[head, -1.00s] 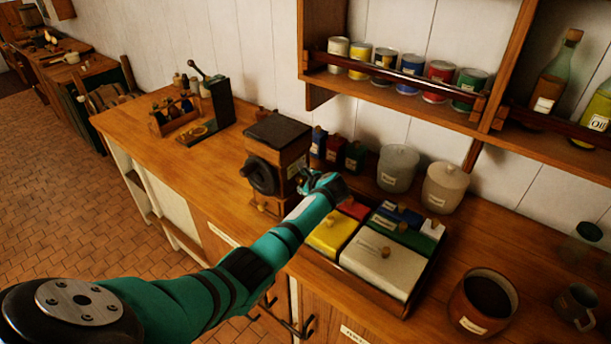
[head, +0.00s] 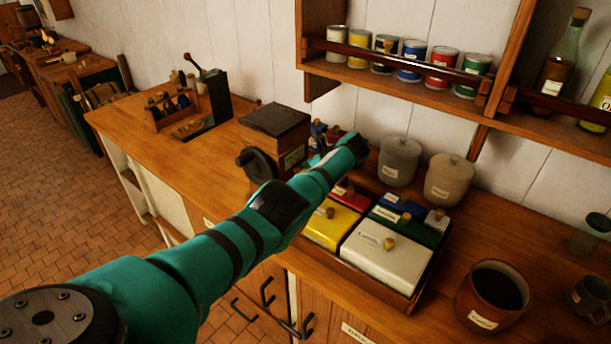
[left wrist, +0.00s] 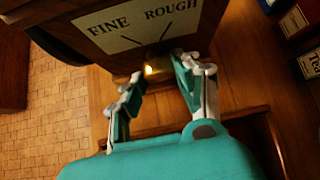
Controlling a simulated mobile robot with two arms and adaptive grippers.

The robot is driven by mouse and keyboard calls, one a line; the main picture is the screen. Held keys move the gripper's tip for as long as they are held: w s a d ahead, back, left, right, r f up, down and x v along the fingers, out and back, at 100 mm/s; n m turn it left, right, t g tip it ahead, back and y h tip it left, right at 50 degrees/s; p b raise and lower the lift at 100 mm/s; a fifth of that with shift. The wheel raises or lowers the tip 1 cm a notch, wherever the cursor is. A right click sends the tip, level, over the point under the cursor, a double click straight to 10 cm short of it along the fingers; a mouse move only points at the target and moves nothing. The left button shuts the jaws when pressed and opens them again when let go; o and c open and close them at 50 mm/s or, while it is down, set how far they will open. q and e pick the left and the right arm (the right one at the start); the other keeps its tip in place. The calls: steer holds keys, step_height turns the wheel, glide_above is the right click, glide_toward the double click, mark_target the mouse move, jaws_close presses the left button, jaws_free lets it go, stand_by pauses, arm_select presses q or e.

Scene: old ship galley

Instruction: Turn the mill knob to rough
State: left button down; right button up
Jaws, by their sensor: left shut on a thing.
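The mill (head: 276,122) is a dark-topped wooden box with a black wheel on its side, standing on the counter. In the left wrist view its white label (left wrist: 137,25) reads FINE on the left and ROUGH on the right, with a slanted line below each word. The small brass mill knob (left wrist: 149,71) shows as a bright spot below the label. My left gripper (left wrist: 157,80) has its fingers on either side of the knob and is shut on it. I cannot tell which mark the knob points at. My right gripper is not in view.
A tray of colored lidded boxes (head: 343,262) sits right of the mill under my left arm. Lidded jars (head: 398,161) stand behind it, below a shelf of cans (head: 411,60). A brown pot (head: 490,300) is at the right.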

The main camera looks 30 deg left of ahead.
arm_select(q)
steer(key=shift+f, duration=0.1)
stand_by(0.3)
steer(key=c, duration=1)
jaws_free()
steer(key=shift+o, duration=0.2)
steer(key=shift+d, duration=0.1)
steer(key=v, duration=1.2)
steer(key=shift+f, duration=0.1)
